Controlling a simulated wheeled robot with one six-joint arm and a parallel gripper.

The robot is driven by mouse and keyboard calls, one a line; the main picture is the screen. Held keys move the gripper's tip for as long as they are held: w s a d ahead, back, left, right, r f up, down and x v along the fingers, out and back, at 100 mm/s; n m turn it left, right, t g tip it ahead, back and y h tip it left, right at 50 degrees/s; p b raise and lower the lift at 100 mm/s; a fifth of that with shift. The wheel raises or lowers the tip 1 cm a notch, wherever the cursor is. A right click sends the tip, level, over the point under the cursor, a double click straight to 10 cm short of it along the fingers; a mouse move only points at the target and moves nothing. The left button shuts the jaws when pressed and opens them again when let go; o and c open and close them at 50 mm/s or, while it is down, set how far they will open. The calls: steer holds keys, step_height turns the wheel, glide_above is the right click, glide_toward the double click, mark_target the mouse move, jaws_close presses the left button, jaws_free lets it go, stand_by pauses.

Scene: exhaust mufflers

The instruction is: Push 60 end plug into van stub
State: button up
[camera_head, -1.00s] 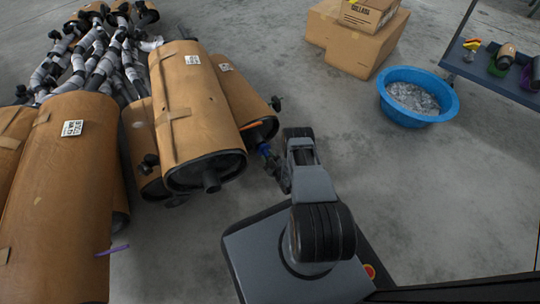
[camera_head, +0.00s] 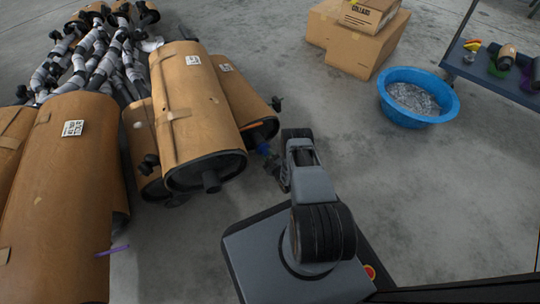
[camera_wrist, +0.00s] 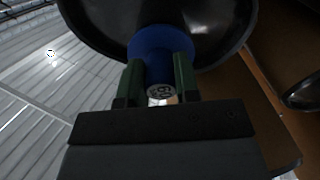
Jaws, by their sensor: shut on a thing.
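The blue end plug (camera_wrist: 160,48) is between the two green fingers of my gripper (camera_wrist: 157,75) in the wrist view, with a small grey marked face toward the camera. Its far side is against or very close to the dark round end of a muffler (camera_wrist: 95,22); the stub is hidden behind it. In the head view a bit of the blue plug (camera_head: 264,149) shows below the end of the cardboard-wrapped muffler (camera_head: 237,88), and my gripper (camera_head: 270,162) is beside it. I cannot tell how deep the plug sits.
A blue tub (camera_head: 420,121) of clear bags, cardboard boxes (camera_head: 345,48) and a trolley (camera_head: 490,80) are at the right. The floor between is clear.

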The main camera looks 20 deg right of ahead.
steer(key=shift+w+a, duration=0.1)
steer(key=shift+w, duration=0.65)
steer(key=o, duration=1)
steer(key=shift+c, duration=0.2)
